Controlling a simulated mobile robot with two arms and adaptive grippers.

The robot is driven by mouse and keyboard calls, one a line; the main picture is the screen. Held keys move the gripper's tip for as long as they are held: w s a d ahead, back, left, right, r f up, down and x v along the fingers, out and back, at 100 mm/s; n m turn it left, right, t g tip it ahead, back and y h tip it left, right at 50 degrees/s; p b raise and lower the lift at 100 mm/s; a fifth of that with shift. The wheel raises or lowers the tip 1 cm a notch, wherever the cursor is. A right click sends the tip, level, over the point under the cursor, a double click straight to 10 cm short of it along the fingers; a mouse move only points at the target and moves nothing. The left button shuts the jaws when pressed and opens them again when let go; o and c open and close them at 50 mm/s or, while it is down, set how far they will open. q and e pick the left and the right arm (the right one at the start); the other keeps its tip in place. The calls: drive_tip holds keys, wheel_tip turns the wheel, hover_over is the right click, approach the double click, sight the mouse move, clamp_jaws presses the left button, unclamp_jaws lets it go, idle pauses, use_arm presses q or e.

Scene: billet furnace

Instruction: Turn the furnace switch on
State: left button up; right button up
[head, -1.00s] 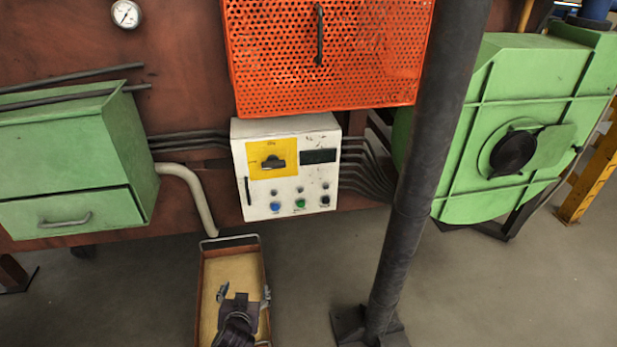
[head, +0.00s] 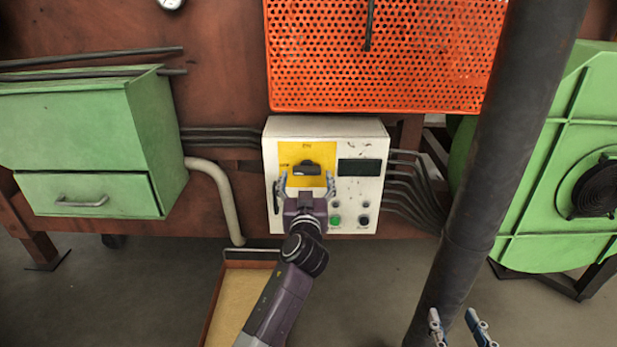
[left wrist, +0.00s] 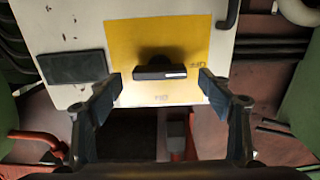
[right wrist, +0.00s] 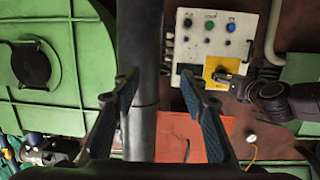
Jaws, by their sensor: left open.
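The furnace switch (head: 306,168) is a dark rotary knob on a yellow plate (head: 327,152) on the white control box (head: 350,133). Its handle lies level. One label is above the knob and another to its left in the head view. My left gripper (head: 304,186) is open in front of the knob, one finger at each side. In the left wrist view the knob (left wrist: 160,70) sits between the spread fingertips (left wrist: 158,86), with a gap on both sides. My right gripper (head: 456,322) is open and empty at the lower right, and its spread fingers (right wrist: 160,88) show in the right wrist view.
A thick dark post (head: 513,150) stands right of the box, near my right gripper. An orange perforated guard (head: 385,60) is above the box. A green drawer cabinet (head: 85,130) is at left. A tray (head: 240,290) lies below.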

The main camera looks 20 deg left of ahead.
sight(307, 169)
use_arm(q)
drive_tip(key=shift+x, duration=1.25)
use_arm(e)
drive_tip(key=shift+w+a+r+t, duration=0.15)
drive_tip(key=shift+r+t, duration=0.2)
drive_tip(key=shift+r, duration=0.35)
drive_tip(key=shift+w+a+r+t, duration=0.15)
drive_tip(key=shift+r+t, duration=0.2)
drive_tip(key=shift+r, duration=0.35)
use_arm(q)
drive_tip(key=c, duration=1.1)
